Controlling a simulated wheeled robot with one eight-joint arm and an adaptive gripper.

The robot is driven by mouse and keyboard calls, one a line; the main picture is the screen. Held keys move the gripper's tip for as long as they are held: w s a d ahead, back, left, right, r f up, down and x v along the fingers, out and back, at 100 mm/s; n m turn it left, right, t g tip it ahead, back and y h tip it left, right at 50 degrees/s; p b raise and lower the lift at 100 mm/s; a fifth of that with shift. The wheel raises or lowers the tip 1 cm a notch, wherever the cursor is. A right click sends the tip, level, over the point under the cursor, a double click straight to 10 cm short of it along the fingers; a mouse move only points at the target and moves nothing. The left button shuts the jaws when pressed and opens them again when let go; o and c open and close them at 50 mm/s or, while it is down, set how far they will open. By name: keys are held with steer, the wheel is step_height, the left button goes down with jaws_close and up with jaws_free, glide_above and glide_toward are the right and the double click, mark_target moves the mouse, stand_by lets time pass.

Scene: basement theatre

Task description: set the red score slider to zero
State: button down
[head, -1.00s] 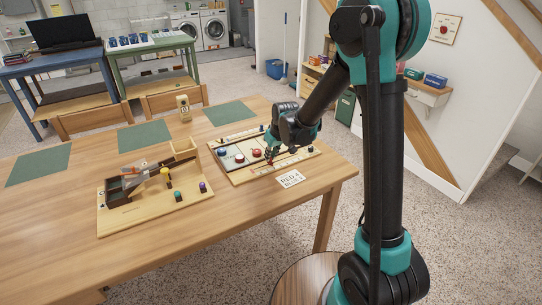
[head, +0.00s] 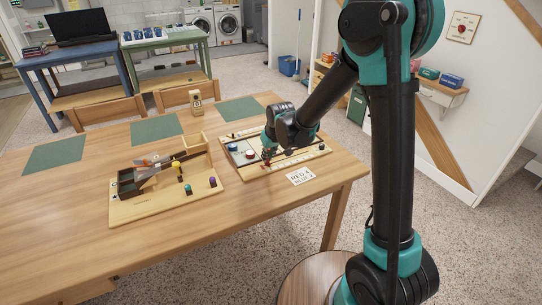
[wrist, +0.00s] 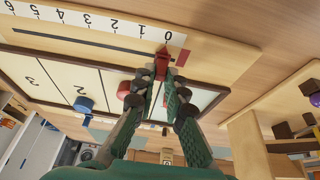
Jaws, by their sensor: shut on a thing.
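The score board (head: 291,164) lies near the table's right end, with numbered scales along its edges. The red score slider (wrist: 163,56) sits on a dark track (wrist: 86,37) in the wrist view. Its pointed tip faces the number strip (wrist: 100,22), close to the 0 at the end of the strip. My gripper (wrist: 161,82) is shut on the slider, one finger at each side. In the head view my gripper (head: 267,158) reaches down at the board's near edge and largely hides the slider.
Pucks, including a blue one (wrist: 84,103) and a red one (wrist: 124,90), lie on the board by my fingers. A wooden tray game (head: 150,205) stands to the left. Green mats (head: 155,128) lie farther back.

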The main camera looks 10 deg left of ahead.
steer(key=shift+s+a, duration=0.15)
steer(key=c, duration=1.6)
jaws_free()
steer(key=shift+o, duration=0.2)
steer(key=v, duration=1.2)
steer(key=s+d+f+m+h, duration=0.1)
steer(key=s+d+f+m, duration=0.1)
steer(key=s+d, duration=0.4)
steer(key=s+d+f+m, duration=0.2)
steer(key=s+d+f, duration=0.2)
steer(key=d, duration=0.9)
steer(key=s+d+f+m+h, duration=0.1)
steer(key=s+d+f+m, duration=0.1)
steer(key=s+d, duration=0.7)
steer(key=shift+s+d+f+m+h, duration=0.15)
steer(key=shift+f+m+h, duration=0.2)
steer(key=shift+f, duration=0.3)
